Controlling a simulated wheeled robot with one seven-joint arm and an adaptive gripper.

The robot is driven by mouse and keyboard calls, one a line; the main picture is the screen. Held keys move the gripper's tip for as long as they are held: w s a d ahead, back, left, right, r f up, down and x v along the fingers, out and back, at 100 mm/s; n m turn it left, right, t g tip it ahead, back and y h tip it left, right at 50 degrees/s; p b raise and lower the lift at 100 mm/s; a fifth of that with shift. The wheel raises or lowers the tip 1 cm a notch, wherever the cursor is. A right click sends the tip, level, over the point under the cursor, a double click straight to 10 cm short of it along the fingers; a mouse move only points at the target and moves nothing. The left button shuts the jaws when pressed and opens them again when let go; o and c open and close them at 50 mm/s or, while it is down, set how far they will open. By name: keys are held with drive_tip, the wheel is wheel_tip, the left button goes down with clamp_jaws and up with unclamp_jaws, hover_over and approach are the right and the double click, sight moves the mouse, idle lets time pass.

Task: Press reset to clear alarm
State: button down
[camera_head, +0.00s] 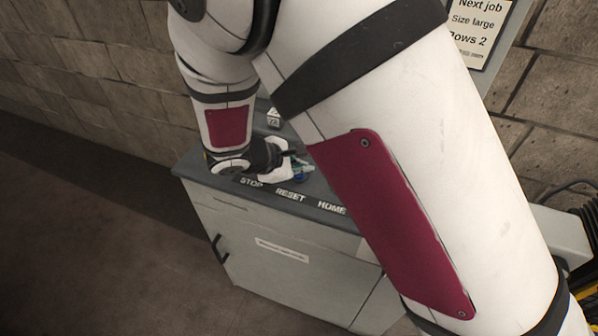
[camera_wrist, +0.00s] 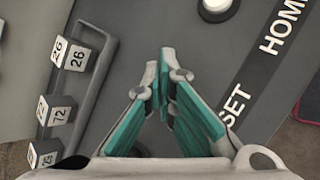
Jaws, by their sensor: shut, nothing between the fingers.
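The grey console (camera_head: 205,172) has the labels STOP, RESET (camera_head: 291,195) and HOME along its front edge. A small blue patch (camera_head: 302,178), apparently the reset button, shows beside my gripper (camera_head: 299,167), behind the RESET label. In the wrist view, my gripper (camera_wrist: 167,62) is shut and empty, with its teal-padded fingers over the console top. The reset button is not visible there and may be hidden by the fingers; the end of its label (camera_wrist: 236,104) shows to their right. I cannot tell whether the fingertips touch the button.
A white round button (camera_wrist: 215,7) lies near the HOME label (camera_wrist: 280,32). Numbered cubes (camera_wrist: 70,55) stand along a grey rail or tray at the left in the wrist view. A job sign (camera_head: 473,30) and block wall are behind. My arm hides much of the console's right side.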

sight(301, 176)
drive_tip(key=shift+r+p, duration=0.4)
drive_tip(key=shift+r, duration=0.4)
drive_tip(key=shift+r+p, duration=1.2)
drive_tip(key=shift+r, duration=1.3)
